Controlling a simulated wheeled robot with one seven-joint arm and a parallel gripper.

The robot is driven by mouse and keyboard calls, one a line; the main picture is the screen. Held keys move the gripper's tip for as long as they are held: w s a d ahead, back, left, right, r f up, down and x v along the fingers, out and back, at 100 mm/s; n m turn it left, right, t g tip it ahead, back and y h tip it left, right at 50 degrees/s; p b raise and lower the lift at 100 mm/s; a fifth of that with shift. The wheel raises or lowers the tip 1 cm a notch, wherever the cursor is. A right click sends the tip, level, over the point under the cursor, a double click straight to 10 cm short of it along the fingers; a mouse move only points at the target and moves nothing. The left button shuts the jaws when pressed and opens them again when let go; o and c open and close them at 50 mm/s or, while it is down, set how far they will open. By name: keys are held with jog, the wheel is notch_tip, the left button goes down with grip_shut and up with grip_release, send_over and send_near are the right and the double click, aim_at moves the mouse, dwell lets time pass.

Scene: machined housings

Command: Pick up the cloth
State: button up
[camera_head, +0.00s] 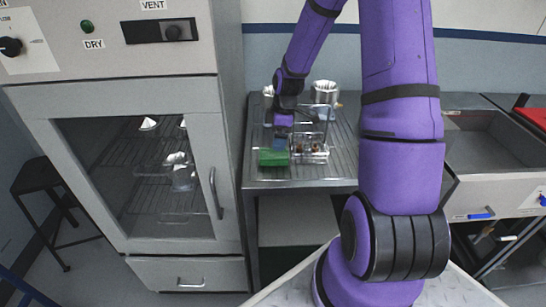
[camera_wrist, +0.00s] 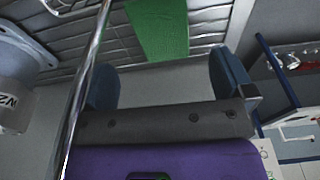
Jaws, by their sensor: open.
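A green cloth (camera_head: 273,157) lies at the front left of the ribbed metal counter (camera_head: 330,172). In the wrist view the cloth (camera_wrist: 160,30) shows as a flat green strip beyond the fingers. My gripper (camera_head: 281,142) is just above and behind the cloth in the head view. In the wrist view my gripper (camera_wrist: 166,82) has its two blue-grey fingers wide apart, with nothing between them. I cannot tell from these views whether a finger touches the cloth.
A wire rack (camera_head: 312,150) holding small items stands right beside the cloth. Metal cups (camera_head: 325,92) stand farther back. A drying cabinet (camera_head: 150,170) borders the counter on the left. In the wrist view a metal rod (camera_wrist: 84,95) and a whitish container (camera_wrist: 15,75) are close on the left.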

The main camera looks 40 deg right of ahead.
aim_at(274, 153)
jog(key=shift+w+a+f, duration=0.1)
jog(key=shift+a+f, duration=0.1)
jog(key=shift+f, duration=1.05)
jog(key=shift+w+a+f, duration=0.1)
jog(key=shift+a+f, duration=0.1)
jog(key=shift+f, duration=1.1)
jog(key=shift+w+a+f, duration=0.1)
jog(key=shift+a+f, duration=0.1)
jog(key=shift+f, duration=1.05)
jog(key=shift+c, duration=0.2)
jog(key=c, duration=0.9)
